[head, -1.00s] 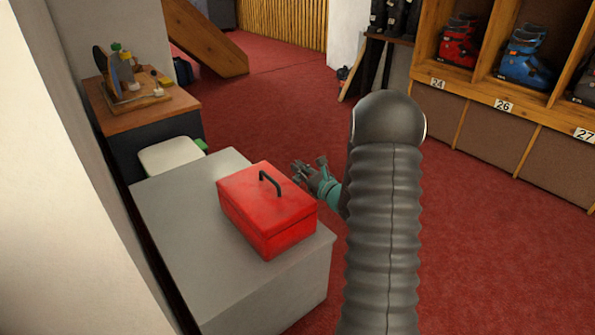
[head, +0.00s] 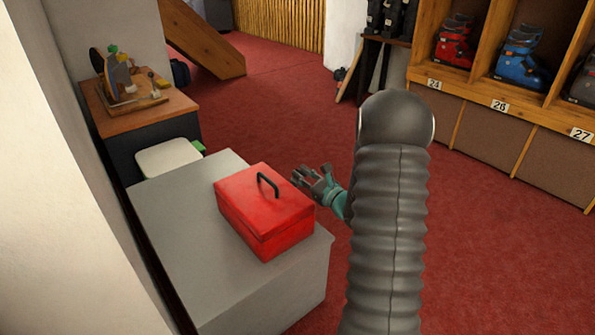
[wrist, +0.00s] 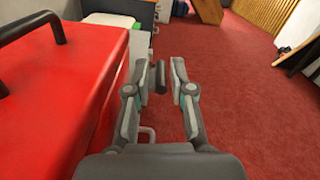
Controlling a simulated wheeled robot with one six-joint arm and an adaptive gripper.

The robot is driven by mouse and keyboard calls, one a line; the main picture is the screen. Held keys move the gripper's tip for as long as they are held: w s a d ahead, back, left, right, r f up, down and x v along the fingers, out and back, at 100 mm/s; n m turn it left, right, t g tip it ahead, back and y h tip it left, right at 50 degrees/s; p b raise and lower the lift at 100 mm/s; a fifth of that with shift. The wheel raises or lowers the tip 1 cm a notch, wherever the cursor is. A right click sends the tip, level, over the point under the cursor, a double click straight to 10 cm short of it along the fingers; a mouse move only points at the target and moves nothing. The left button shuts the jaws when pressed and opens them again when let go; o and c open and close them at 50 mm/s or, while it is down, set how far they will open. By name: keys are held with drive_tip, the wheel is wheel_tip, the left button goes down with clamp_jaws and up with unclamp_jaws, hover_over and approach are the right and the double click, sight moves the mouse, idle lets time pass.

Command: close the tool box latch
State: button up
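The red tool box (head: 262,215) has its lid down and a black handle (head: 268,183) on top. It fills the left of the wrist view (wrist: 75,75). A pale wire loop (wrist: 152,132) sticks out low beside the box's right side; it may be the latch, but my gripper partly hides it. No latch shows in the head view. My gripper (head: 308,178) is beside the box's right side, off the bench edge. In the wrist view my gripper (wrist: 158,68) has its fingers apart, with nothing held between them.
The box stands on a grey bench (head: 175,225) whose right edge is close to it. A white seat (head: 168,157) and a wooden-topped table (head: 130,115) stand beyond. Boot shelves (head: 500,90) stand at the right. Red carpet (head: 275,120) is open between.

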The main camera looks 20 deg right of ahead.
drive_tip(key=v, duration=0.9)
